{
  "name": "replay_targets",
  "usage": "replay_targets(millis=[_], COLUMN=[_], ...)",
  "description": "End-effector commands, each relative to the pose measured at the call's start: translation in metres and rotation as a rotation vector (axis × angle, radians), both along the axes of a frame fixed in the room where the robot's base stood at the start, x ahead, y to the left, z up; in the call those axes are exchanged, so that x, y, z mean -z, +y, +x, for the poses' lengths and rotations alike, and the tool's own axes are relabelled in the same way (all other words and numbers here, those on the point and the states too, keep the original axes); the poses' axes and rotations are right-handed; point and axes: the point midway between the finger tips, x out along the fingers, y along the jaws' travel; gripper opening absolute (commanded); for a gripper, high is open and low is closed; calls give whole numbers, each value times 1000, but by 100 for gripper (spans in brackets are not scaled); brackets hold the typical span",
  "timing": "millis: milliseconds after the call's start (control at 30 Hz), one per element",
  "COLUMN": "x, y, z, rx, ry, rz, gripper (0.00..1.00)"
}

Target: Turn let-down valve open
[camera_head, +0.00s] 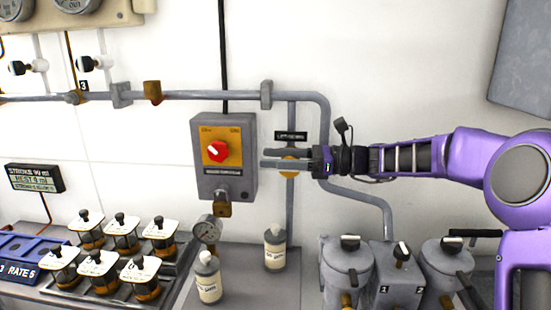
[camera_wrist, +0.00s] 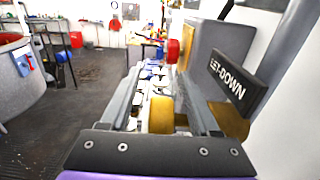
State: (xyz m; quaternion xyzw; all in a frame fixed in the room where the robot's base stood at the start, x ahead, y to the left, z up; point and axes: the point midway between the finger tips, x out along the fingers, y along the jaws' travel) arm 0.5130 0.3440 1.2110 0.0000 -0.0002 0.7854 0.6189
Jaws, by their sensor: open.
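The let-down valve shows as a yellow part (camera_head: 289,172) on a thin vertical pipe, partly hidden behind my gripper. A black label (camera_head: 291,135) sits just above it; in the wrist view this label (camera_wrist: 240,84) reads LET-DOWN. My gripper (camera_head: 266,164) reaches in from the right with its fingers pointing left across the valve. In the wrist view my gripper (camera_wrist: 156,82) is open, and the valve's yellow handle (camera_wrist: 161,114) lies between the two fingers. I cannot tell whether either finger touches it.
A grey control box (camera_head: 226,188) with a red knob (camera_head: 216,151) is just left of my fingertips. A grey pipe (camera_head: 200,96) runs above. Below stand white bottles (camera_head: 274,248), a gauge (camera_head: 207,232), lidded jars (camera_head: 120,232) and grey canisters (camera_head: 346,262).

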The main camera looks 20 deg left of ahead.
Motion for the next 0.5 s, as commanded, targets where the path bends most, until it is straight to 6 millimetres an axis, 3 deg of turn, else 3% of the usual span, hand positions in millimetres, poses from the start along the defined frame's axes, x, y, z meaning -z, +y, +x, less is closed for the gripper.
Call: replay_targets(millis=[67, 333, 500], x=[0, 0, 0], y=[0, 0, 0], z=[0, 0, 0], rx=[0, 0, 0], ry=[0, 0, 0], rz=[0, 0, 0], gripper=[52, 3, 0])
